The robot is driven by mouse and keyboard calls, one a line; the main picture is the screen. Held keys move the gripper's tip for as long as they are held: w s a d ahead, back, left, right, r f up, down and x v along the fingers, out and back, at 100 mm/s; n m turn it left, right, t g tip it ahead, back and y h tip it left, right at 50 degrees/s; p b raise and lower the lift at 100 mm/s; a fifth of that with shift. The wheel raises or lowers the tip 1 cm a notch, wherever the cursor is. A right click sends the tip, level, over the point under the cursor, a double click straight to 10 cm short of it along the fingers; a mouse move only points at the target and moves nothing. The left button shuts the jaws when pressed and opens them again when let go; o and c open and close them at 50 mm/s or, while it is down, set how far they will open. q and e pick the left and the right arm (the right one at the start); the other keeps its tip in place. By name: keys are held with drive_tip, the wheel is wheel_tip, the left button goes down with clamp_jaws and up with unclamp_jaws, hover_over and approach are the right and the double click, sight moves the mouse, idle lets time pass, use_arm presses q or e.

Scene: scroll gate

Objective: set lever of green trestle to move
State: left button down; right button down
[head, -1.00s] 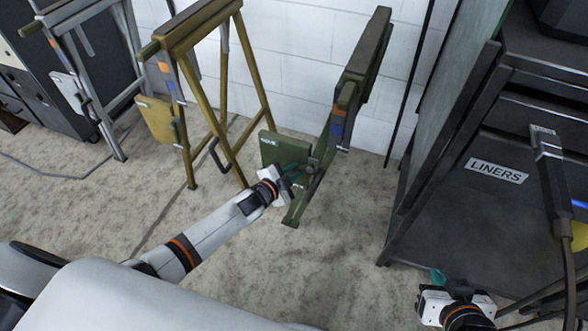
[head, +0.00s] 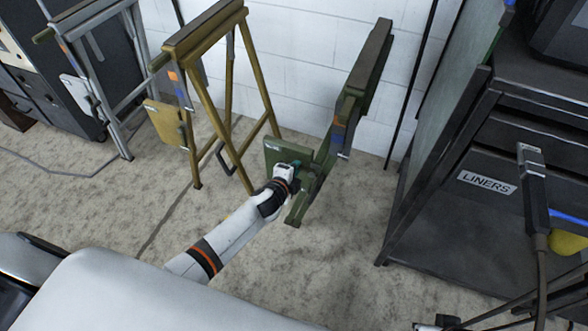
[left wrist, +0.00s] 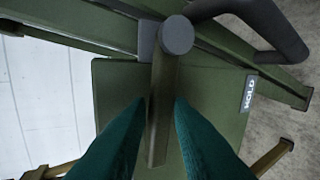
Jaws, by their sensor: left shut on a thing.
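The green trestle (head: 362,75) stands folded and upright near the white wall in the head view. Its green plate (head: 283,150) faces me, low on its left side. My left gripper (head: 294,165) is at this plate and covers part of it. In the left wrist view, the lever (left wrist: 163,80) is an olive bar hanging from a dark round pivot (left wrist: 177,36). The teal fingers of my left gripper (left wrist: 161,108) are shut on the lever. A label reading HOLD (left wrist: 249,93) is on the plate's right edge. My right gripper (head: 440,322) barely shows at the bottom edge.
A yellow trestle (head: 205,38) stands left of the green one, and a grey trestle (head: 75,25) farther left. A dark cabinet labelled LINERS (head: 487,183) stands at the right. Carpet between the green trestle and cabinet is clear.

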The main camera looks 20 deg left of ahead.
use_arm(q)
drive_tip(key=shift+w+a+r+y, duration=0.1)
drive_tip(key=shift+w+r+y, duration=0.15)
drive_tip(key=shift+r, duration=0.3)
use_arm(e)
drive_tip(key=shift+w+f, duration=0.15)
drive_tip(key=shift+f, duration=0.35)
use_arm(q)
drive_tip(key=c, duration=1.6)
unclamp_jaws()
drive_tip(key=shift+s, duration=0.1)
drive_tip(key=shift+s+f, duration=0.1)
drive_tip(key=shift+f, duration=0.05)
drive_tip(key=shift+m, duration=0.3)
